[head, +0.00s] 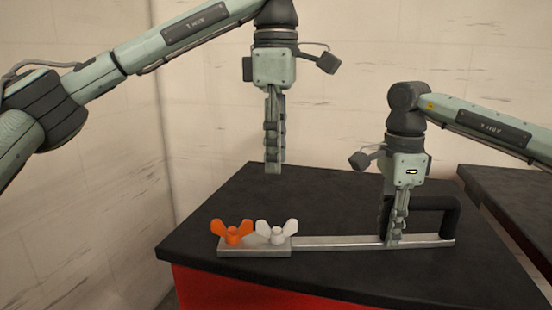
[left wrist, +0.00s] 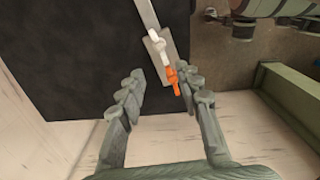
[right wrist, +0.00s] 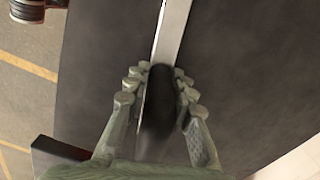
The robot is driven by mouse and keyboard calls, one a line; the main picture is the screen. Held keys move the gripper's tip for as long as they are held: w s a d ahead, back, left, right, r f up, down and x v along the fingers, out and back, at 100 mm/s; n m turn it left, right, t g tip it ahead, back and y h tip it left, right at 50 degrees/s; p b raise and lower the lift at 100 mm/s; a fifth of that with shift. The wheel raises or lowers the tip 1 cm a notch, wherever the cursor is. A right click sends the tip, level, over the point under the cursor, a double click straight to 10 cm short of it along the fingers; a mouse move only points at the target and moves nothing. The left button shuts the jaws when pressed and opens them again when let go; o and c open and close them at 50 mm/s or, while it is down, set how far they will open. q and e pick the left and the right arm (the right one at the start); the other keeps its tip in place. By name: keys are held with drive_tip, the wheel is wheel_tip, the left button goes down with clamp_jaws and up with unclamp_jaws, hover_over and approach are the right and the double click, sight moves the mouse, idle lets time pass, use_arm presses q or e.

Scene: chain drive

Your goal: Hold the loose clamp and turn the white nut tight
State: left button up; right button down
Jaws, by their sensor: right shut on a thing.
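The clamp lies on the dark tabletop: a long metal bar (head: 340,242) with a flat block at its left end and a black handle (head: 452,215) at its right end. The white nut (head: 277,232), a wing nut, sits on the block; it also shows in the left wrist view (left wrist: 158,33). My right gripper (head: 393,243) points down and is shut on the black handle, seen between its fingers in the right wrist view (right wrist: 160,105). My left gripper (head: 274,172) is open and empty, above and behind the white nut, touching nothing.
An orange wing nut (head: 232,232) sits close to the left of the white one on the same block. The dark table (head: 330,200) has a red front (head: 230,290); its top is clear behind the bar. A second dark surface (head: 510,190) stands at the right.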

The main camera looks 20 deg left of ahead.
sight(277, 229)
use_arm(q)
drive_tip(key=s+a+f+n+t+h, duration=0.2)
drive_tip(key=s+a+n+t+h, duration=0.15)
drive_tip(key=n, duration=0.35)
drive_tip(key=shift+g, duration=0.25)
drive_tip(key=x, duration=1.1)
drive_tip(key=shift+a+f, duration=0.1)
drive_tip(key=shift+a, duration=0.15)
